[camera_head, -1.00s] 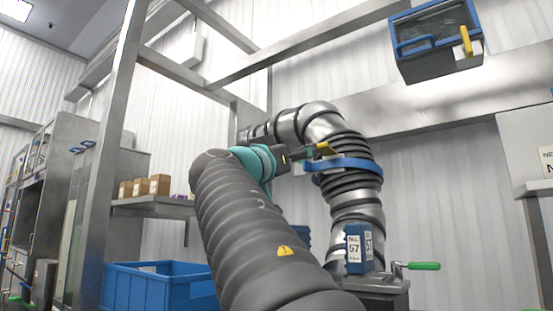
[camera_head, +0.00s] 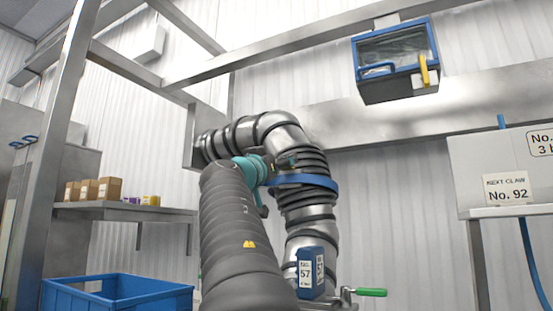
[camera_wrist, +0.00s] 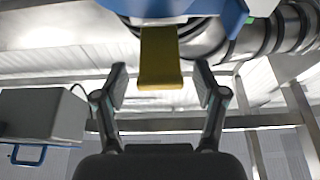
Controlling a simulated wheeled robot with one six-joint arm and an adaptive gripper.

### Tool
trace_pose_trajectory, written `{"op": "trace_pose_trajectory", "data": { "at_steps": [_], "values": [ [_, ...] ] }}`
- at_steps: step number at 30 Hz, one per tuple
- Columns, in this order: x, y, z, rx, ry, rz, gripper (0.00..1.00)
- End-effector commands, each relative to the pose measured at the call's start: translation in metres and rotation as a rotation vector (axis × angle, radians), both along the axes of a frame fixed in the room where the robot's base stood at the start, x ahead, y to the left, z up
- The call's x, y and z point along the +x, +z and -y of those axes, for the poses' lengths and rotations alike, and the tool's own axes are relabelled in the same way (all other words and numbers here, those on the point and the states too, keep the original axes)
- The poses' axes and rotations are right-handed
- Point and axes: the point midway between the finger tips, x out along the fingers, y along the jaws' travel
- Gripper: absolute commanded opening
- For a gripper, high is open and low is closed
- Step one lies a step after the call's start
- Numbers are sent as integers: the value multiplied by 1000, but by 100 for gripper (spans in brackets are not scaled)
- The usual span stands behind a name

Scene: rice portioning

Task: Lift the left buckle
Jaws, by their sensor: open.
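The buckle is a yellow tab (camera_wrist: 160,60) hanging from a blue clamp (camera_wrist: 215,15) at the top middle of the wrist view. My gripper (camera_wrist: 161,84) is open, with one finger on each side of the tab. I see gaps on both sides, so the fingers do not grip it. In the head view, my gripper (camera_head: 287,161) is at the blue band (camera_head: 303,181) around the ribbed metal pipe (camera_head: 305,200). The yellow tab cannot be made out there, at my gripper and arm.
A blue-framed box (camera_head: 395,62) with a yellow handle hangs at the upper right. A blue bin (camera_head: 120,296) stands lower left, below a shelf (camera_head: 120,210) with small cartons.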

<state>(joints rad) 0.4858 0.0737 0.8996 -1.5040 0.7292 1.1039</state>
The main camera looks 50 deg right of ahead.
Motion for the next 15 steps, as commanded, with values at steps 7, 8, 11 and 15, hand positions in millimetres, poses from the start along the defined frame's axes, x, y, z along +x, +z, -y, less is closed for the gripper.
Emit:
{"op": "trace_pose_trajectory", "data": {
  "at_steps": [7, 8, 11, 15],
  "values": [
    [0, 0, 0, 0, 0, 0, 61],
    [0, 0, 0, 0, 0, 0, 53],
    [0, 0, 0, 0, 0, 0, 28],
    [0, 0, 0, 0, 0, 0, 0]
  ]
}}
